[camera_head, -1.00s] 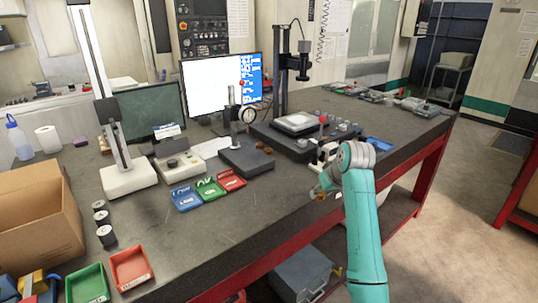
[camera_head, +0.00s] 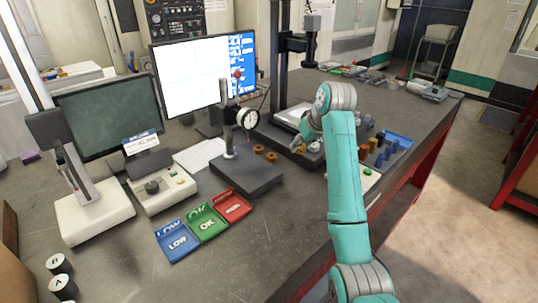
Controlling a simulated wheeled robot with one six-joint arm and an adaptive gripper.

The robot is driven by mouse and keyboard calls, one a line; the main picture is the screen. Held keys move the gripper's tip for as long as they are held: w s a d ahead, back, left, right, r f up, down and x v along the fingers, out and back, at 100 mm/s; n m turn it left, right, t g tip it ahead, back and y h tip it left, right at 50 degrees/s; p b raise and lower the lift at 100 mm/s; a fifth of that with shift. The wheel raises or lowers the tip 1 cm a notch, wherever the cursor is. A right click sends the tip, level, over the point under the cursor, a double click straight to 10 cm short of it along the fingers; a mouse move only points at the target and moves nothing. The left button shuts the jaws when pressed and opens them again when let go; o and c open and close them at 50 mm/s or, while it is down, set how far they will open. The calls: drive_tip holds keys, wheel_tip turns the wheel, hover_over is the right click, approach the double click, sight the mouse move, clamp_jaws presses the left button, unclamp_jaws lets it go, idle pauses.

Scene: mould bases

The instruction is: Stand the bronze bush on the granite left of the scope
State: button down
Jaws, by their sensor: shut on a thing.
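My gripper (camera_head: 299,148) is small in the head view, at the end of my teal arm. It is shut on a small brownish piece that looks like a bronze bush, mostly hidden by the jaws. It is over the dark worktop, in front of the scope (camera_head: 281,75). The scope has a tall dark column and a dark base, partly hidden by my arm.
A dial gauge stand (camera_head: 246,178) is left of my gripper. Blue (camera_head: 178,242), green (camera_head: 207,223) and red (camera_head: 233,206) trays lie nearer. A monitor (camera_head: 190,75) stands behind.

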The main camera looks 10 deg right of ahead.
approach(294, 173)
drive_tip(key=x, duration=0.6)
drive_tip(key=shift+w, duration=0.1)
drive_tip(key=shift+f, duration=0.1)
drive_tip(key=c, duration=0.9)
unclamp_jaws()
drive_tip(key=shift+c, duration=0.2)
drive_tip(key=v, duration=1.2)
